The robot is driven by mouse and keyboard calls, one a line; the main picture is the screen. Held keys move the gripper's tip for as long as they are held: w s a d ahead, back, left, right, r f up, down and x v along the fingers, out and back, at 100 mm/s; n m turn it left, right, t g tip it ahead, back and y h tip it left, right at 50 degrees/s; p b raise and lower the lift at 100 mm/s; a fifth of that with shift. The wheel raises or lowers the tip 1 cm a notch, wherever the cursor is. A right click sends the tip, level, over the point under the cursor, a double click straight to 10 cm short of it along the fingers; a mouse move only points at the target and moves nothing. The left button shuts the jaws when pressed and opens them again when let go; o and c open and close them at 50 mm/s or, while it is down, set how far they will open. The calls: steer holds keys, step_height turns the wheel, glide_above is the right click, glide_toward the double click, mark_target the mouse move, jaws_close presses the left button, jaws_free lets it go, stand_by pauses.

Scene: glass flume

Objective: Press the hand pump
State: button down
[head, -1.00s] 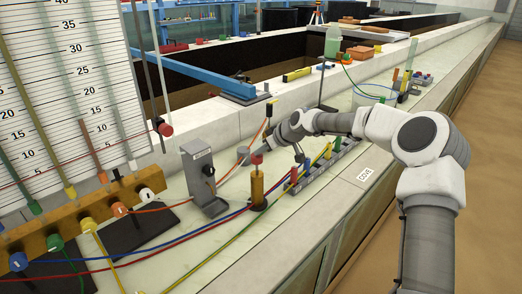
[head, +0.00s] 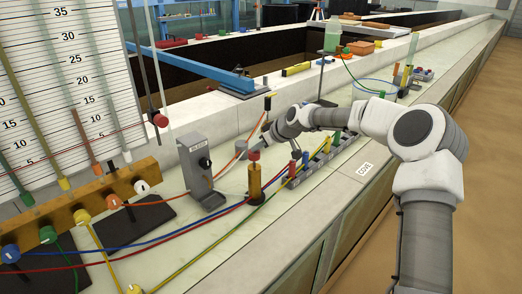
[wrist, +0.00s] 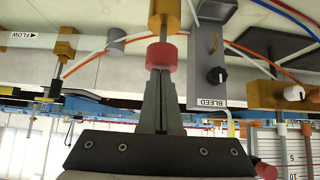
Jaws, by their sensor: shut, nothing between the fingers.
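The hand pump (head: 254,180) is an upright brass cylinder with a red knob (head: 253,155) on a thin rod, standing on the pale bench ledge. In the wrist view, which looks upside down, the brass body (wrist: 164,18) and red knob (wrist: 166,53) sit right at my fingertips. My gripper (wrist: 161,74) is shut and empty, its two dark fingers together and in line with the knob. I cannot tell whether the tips touch it. In the head view my wrist is just behind and right of the pump, and the fingers are hardly visible.
A grey stand with a black knob labelled BLEED (head: 199,168) is left of the pump. Several coloured plugs stand in a grey strip (head: 318,160) to the right. Coloured hoses (head: 215,212) run around the pump's base. A brass manifold (head: 85,205) is at left.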

steer(key=v, duration=1.1)
steer(key=shift+w+a+r, duration=0.2)
steer(key=shift+w+r, duration=0.1)
steer(key=shift+r, duration=0.15)
